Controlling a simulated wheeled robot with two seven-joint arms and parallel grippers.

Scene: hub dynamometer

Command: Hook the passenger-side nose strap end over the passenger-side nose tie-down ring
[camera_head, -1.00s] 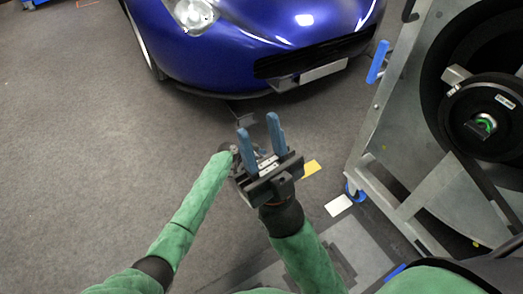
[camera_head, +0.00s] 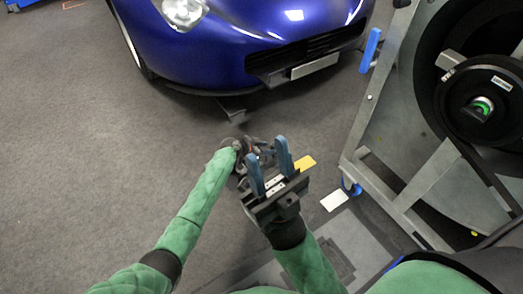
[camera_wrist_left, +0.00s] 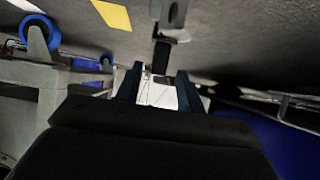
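My left gripper (camera_wrist_left: 158,88) shows two dark blue fingers standing apart with nothing clearly held between them. In the head view its wrist is a dark shape at the end of the left green sleeve, and its fingers are hidden behind my right gripper. My right gripper (camera_head: 268,156) is open, with two blue fingers apart and no visible load. A small grey metal fitting (camera_head: 233,113) lies on the floor under the car's nose. I cannot tell whether it is the passenger-side tie-down ring. I cannot make out the strap end. A grey metal piece (camera_wrist_left: 168,33) lies beyond the left fingers.
The blue car's nose (camera_head: 250,60) is at the top. A grey wheeled dynamometer frame (camera_head: 375,130) stands at the right, with a blue caster (camera_wrist_left: 40,33). A yellow patch (camera_head: 305,163) and white card (camera_head: 334,201) lie on the floor. The left floor is clear.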

